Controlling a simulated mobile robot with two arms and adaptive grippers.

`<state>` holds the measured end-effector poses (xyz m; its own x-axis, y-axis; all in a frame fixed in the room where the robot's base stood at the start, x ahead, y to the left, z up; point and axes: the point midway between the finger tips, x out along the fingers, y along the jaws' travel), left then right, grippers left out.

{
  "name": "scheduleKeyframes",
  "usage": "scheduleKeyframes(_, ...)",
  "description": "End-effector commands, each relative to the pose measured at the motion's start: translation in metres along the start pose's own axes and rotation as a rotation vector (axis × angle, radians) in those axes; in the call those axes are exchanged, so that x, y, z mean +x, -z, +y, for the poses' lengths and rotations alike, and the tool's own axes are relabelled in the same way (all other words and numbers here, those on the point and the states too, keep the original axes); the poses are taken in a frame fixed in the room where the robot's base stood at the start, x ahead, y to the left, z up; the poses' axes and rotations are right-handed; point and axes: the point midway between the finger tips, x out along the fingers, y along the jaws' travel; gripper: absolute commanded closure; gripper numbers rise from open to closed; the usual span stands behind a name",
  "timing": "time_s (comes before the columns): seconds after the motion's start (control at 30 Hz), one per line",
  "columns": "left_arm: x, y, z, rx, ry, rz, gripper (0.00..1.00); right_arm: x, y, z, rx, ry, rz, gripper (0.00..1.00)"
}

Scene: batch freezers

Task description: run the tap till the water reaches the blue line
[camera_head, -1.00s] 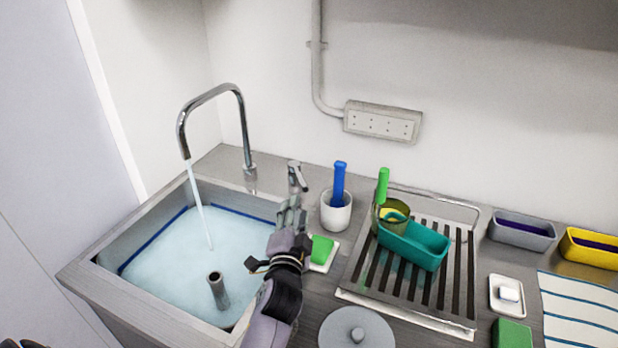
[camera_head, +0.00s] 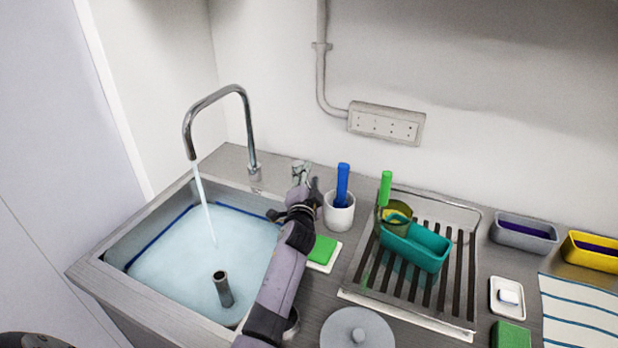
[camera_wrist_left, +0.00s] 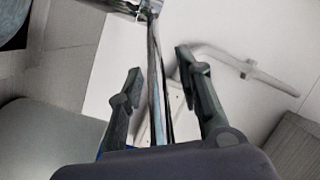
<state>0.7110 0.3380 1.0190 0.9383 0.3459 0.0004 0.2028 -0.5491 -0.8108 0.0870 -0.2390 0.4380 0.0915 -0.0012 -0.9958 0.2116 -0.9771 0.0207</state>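Water runs in a stream (camera_head: 205,205) from the curved tap spout (camera_head: 190,145) into the steel sink (camera_head: 95,262). The pool of water (camera_head: 190,265) is pale blue. The blue line (camera_head: 160,232) shows on the left and back walls, just above the water surface. My left gripper (camera_head: 302,172) is at the tap lever behind the sink's right side and mostly covers it. In the left wrist view, its two fingers (camera_wrist_left: 160,78) stand apart, with a thin metal piece between them; contact is unclear. My right gripper is out of view.
A standing pipe (camera_head: 223,289) rises from the water. A white cup (camera_head: 339,217) with a blue-handled tool stands close right of my gripper. A green sponge (camera_head: 321,249), a round grey lid (camera_head: 357,330) and a drying rack (camera_head: 405,315) with a teal bin are further right.

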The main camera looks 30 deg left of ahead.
Motion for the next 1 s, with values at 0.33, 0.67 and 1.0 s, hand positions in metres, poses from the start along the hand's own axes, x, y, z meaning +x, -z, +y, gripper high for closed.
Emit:
scheduleKeyframes(0.33,-0.0004,-0.0001,0.0002,0.0,0.0,0.0,0.81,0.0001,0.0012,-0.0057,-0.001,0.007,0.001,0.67)
scheduleKeyframes(0.67,-0.0005,-0.0001,0.0005,0.0,-0.001,-0.001,1.0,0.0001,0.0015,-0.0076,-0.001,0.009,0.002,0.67)
scheduleKeyframes(1.0,-0.0007,-0.0002,0.001,-0.002,-0.002,-0.001,1.0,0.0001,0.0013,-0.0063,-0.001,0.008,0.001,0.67)
